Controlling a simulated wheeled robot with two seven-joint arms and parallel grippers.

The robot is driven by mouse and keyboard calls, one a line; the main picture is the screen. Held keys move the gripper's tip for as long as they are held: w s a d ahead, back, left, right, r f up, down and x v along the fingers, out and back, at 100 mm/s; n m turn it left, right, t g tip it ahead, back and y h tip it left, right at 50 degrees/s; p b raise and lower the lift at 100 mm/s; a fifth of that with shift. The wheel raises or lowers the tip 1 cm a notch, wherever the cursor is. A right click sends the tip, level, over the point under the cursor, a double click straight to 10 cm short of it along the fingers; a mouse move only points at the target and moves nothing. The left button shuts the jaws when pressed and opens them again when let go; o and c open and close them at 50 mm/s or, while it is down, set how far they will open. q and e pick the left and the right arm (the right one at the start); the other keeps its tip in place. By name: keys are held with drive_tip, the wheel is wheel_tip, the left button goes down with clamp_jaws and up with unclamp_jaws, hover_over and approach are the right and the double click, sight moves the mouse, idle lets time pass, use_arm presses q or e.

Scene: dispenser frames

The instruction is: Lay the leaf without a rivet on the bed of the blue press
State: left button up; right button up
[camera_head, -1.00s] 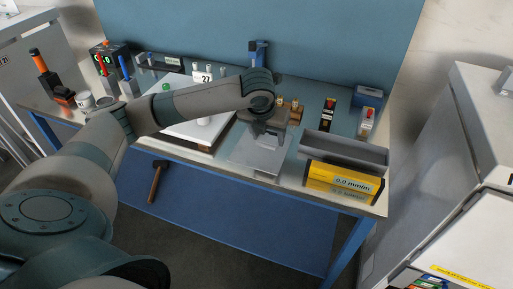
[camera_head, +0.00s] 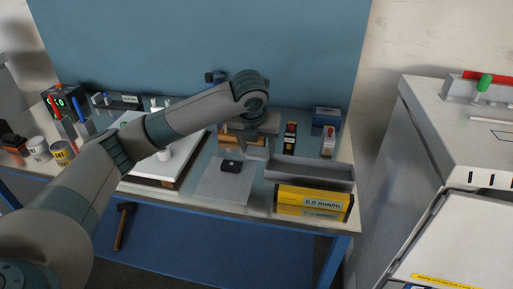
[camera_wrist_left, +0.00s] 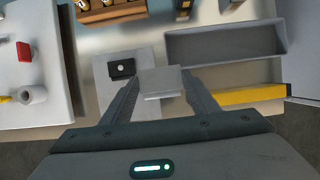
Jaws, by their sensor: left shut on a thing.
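My left gripper (camera_head: 258,138) is shut on a light grey flat leaf (camera_wrist_left: 160,82). The leaf sits between the fingertips, and I see no rivet on its visible face. The gripper is above the bench, behind and right of a grey plate (camera_head: 220,188). A small black block (camera_head: 231,166) lies on that plate; in the left wrist view the block (camera_wrist_left: 122,69) shows a pale round dot. A blue upright part (camera_head: 213,80), perhaps the blue press, stands at the back, mostly hidden by my left arm. Its bed is not visible. My right gripper is out of view.
A grey open tray (camera_head: 318,174) and a yellow gauge box (camera_head: 312,202) stand at the right front. A wooden holder (camera_head: 232,139) is behind the plate. A white board (camera_head: 150,172) lies left. Small red-marked devices (camera_head: 328,142) and a blue box (camera_head: 327,117) stand at back right.

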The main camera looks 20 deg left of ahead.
use_arm(q)
drive_tip(key=shift+s+d, duration=0.1)
idle(0.4)
drive_tip(key=n, duration=0.1)
drive_tip(key=s+d+n+y, duration=0.1)
drive_tip(key=shift+s+d+f+n, duration=0.2)
drive_tip(key=shift+f+n, duration=0.2)
drive_tip(key=s+d+f+n+g+h, duration=0.1)
drive_tip(key=s+d+n+g, duration=0.2)
drive_tip(key=s+n, duration=0.6)
drive_tip(key=s+d+f+n+g+h, duration=0.1)
drive_tip(key=s+n+g, duration=0.4)
drive_tip(key=n, duration=1.6)
drive_tip(key=shift+s+d+f+n+g, duration=0.4)
drive_tip(key=shift+s+d, duration=0.8)
drive_tip(key=shift+s, duration=1.3)
